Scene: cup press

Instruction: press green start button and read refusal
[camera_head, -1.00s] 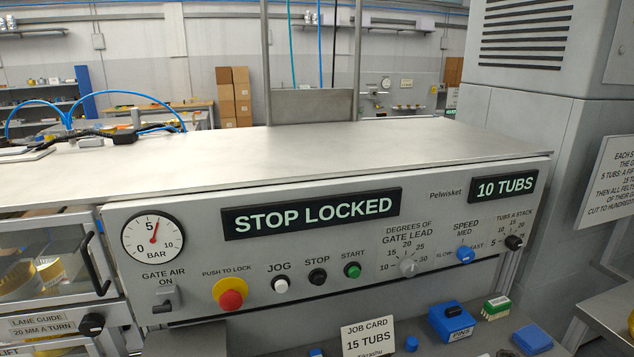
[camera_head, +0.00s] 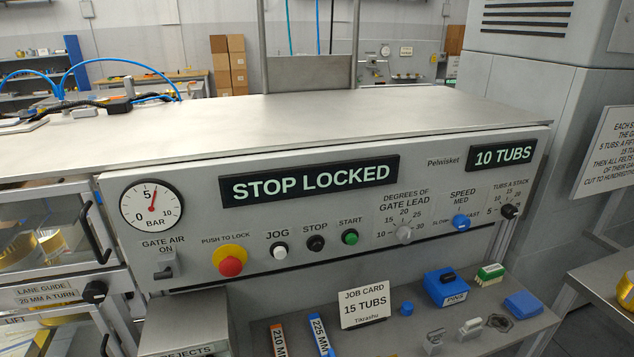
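The green START button (camera_head: 350,237) sits on the front panel of the press, right of the black STOP button (camera_head: 316,243) and the white JOG button (camera_head: 280,251). The lit display (camera_head: 311,179) above them reads STOP LOCKED. A red mushroom button (camera_head: 230,262) on a yellow base, labelled PUSH TO LOCK, is at the left of the row. A second display (camera_head: 502,155) reads 10 TUBS. Neither of my grippers is in view.
A job card (camera_head: 363,305) reading 15 TUBS stands on the grey shelf below the panel. The space before the buttons is clear.

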